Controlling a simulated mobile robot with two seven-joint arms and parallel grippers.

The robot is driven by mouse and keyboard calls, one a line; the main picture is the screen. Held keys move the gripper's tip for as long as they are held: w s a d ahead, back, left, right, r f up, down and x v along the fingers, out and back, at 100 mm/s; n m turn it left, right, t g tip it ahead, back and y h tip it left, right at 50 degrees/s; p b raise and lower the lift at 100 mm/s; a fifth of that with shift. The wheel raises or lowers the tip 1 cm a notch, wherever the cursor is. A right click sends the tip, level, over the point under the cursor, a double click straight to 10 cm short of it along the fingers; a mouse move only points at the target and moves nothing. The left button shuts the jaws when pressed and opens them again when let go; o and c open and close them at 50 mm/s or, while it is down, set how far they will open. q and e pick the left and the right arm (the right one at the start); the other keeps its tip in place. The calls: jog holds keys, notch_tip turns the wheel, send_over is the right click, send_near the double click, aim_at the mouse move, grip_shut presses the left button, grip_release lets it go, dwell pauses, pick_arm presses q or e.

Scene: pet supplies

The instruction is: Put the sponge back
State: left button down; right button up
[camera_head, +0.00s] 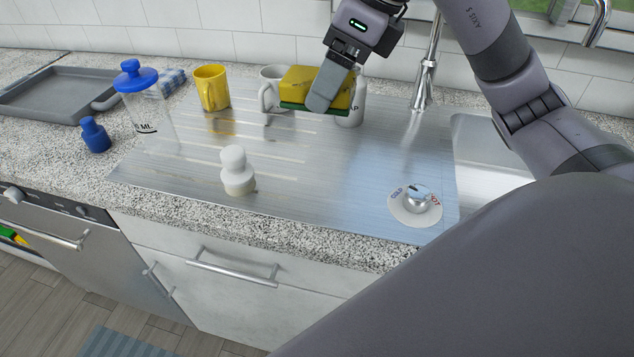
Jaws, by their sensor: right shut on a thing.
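A yellow sponge (300,80) with a green underside is held in my right gripper (329,92), which is shut on it. The sponge is in front of a white mug (268,97) and a white soap bottle (352,108) in the picture, partly covering both. It appears to be above the metal drainboard (300,185); I cannot tell whether it touches the mug or the bottle. The gripper's finger hides part of the sponge. My left gripper is not in view.
A yellow mug (211,88), a clear bottle with blue lid (143,100), a blue stopper (95,135) and a white stopper (237,172) stand around the drainboard. A grey tray (50,97) lies at left. The faucet (426,75) and sink basin (490,160) are at right.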

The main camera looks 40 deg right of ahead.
jog(key=shift+w+d, duration=0.1)
jog(key=shift+f, duration=0.4)
jog(key=b, duration=0.1)
send_over(317, 200)
jog(key=s+d, duration=0.1)
notch_tip(317, 200, down, 15)
jog(key=shift+s+r, duration=0.15)
jog(key=shift+r, duration=0.05)
jog(key=shift+f, duration=2.3)
jog(key=shift+b, duration=0.35)
jog(key=shift+f, duration=0.2)
jog(key=o, duration=1)
jog(key=shift+r, duration=0.1)
